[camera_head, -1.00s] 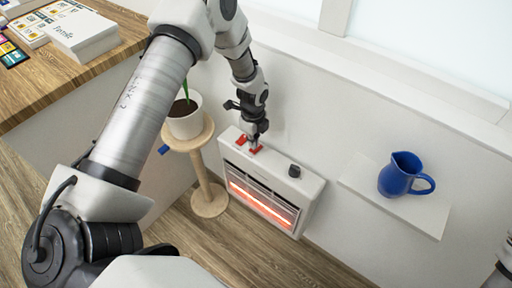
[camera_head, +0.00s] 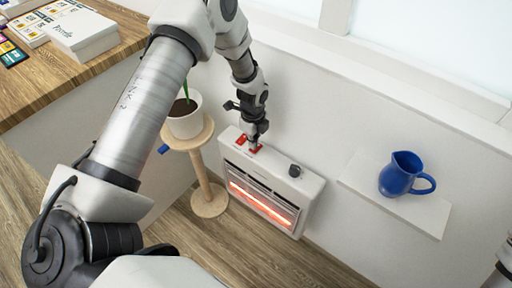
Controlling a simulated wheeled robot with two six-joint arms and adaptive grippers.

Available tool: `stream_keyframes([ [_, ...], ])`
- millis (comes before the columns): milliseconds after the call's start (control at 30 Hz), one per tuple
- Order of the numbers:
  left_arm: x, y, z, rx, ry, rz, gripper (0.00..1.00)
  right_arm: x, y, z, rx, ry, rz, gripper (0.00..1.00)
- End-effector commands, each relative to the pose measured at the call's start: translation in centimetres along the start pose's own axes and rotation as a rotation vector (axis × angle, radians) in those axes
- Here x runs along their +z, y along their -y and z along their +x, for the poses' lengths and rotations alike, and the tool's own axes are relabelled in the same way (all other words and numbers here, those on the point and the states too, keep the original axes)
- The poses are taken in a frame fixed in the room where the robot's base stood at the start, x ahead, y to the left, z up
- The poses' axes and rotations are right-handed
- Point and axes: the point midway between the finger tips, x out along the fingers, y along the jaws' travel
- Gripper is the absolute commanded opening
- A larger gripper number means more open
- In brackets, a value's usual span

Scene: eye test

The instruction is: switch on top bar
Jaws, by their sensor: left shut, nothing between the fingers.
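A white heater (camera_head: 308,192) is mounted low against the wall. Its lower bar (camera_head: 262,204) glows orange-red, and the upper part of the grille (camera_head: 262,183) is dark. Two red switches sit on its top left, a left one (camera_head: 241,139) and a right one (camera_head: 256,149). A dark knob (camera_head: 294,171) is on its top right. My left gripper (camera_head: 252,142) is shut and empty, pointing down at the red switches. Its tips are at or just above the right switch; I cannot tell whether they touch. The tips partly hide the switches.
A potted plant (camera_head: 186,122) on a round wooden stand (camera_head: 208,200) is close left of the heater. A blue jug (camera_head: 401,175) stands on a white shelf (camera_head: 425,214) to the right. A wooden counter (camera_head: 105,68) holds boxes at upper left.

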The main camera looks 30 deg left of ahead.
Motion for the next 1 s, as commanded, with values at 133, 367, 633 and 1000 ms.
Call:
stream_keyframes([
  [133, 0.0, 0.0, 0.3, 0.0, 0.0, 0.0, 0.0, 0.0, 0.0, 0.2, 0.0, 0.0, 0.0, 0.4],
  [367, 0.0, 0.0, 0.6, 0.0, 0.0, 0.0, 0.0, 0.0, 0.0, 0.4, 0.0, 0.0, 0.0, 0.4],
  [633, 0.0, 0.0, 1.1, 0.0, 0.0, 0.0, 0.0, 0.0, 0.0, 0.7, 0.0, 0.0, 0.0, 0.4],
  [1000, 0.0, 0.0, 1.6, 0.0, 0.0, 0.0, 0.0, 0.0, 0.0, 1.1, 0.0, 0.0, 0.0, 0.4],
])
